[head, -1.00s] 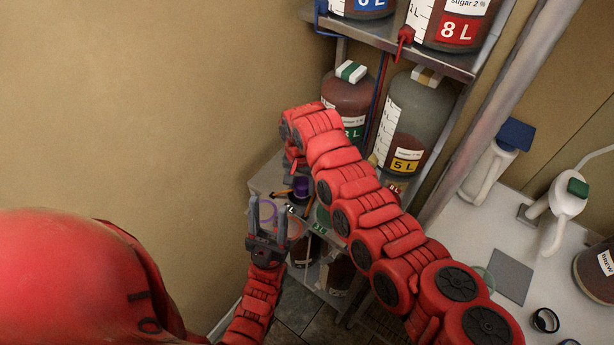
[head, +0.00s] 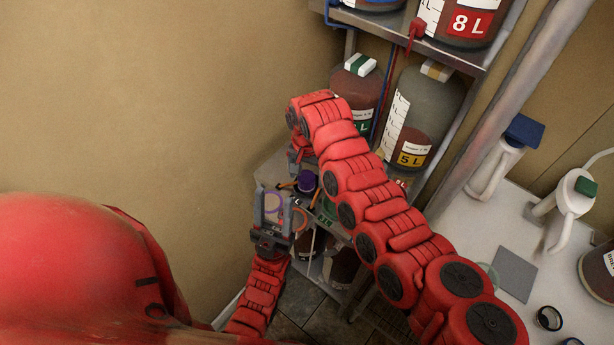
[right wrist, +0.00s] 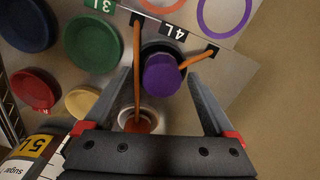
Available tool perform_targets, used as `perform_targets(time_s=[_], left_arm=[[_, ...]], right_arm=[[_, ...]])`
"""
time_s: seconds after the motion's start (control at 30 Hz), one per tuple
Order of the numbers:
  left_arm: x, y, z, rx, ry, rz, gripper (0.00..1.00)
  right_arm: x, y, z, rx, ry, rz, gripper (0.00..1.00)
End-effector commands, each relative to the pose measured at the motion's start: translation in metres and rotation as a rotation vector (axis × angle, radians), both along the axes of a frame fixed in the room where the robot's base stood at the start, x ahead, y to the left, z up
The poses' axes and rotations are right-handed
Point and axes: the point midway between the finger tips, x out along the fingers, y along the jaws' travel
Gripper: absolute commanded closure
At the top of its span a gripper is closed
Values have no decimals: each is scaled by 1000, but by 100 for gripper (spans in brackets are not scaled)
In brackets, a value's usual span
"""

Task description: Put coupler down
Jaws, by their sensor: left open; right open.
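A purple-topped round piece with a dark base, seemingly the coupler, stands on the grey shelf top; it shows in the right wrist view (right wrist: 163,75) and in the head view (head: 306,183). An orange strap or tube runs to it from the side. My right gripper (right wrist: 160,90) is open, its two fingers spread on either side of the purple piece with gaps, not visibly gripping it. In the head view my right gripper (head: 296,168) is small and partly hidden by its own wrist. My left gripper (head: 272,206) is open and empty, in front of the shelf's left edge.
Marked purple and orange rings (right wrist: 223,14) lie on the shelf top. Green, red and yellow lids (right wrist: 93,42) sit at the left of the wrist view. Large labelled bottles (head: 412,120) stand behind. A white counter (head: 470,215) with jugs is at right.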

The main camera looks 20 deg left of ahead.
Motion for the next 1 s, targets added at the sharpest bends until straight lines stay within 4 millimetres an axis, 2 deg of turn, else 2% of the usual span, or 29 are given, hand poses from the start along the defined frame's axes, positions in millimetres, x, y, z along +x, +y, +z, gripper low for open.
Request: perform_targets(time_s=[0.07, 0.2, 0.27, 0.4, 0.63, 1.0], left_arm=[[0, 0, -11, 0, 1, 0, 50], [0, 0, -27, 0, 1, 0, 50], [0, 0, -25, 0, 1, 0, 50], [0, 0, -28, 0, 1, 0, 50], [0, 0, -30, 0, 0, 0, 50], [0, 0, -30, 0, 1, 0, 50]], right_arm=[[2, 1, 11, 8, -9, -2, 10], [2, 1, 44, 5, -9, -2, 10], [3, 0, 63, 5, -9, -2, 10], [2, -1, 88, 0, -7, -1, 10], [1, 0, 107, 1, -3, 0, 10], [0, 0, 109, 1, -2, 0, 10]])
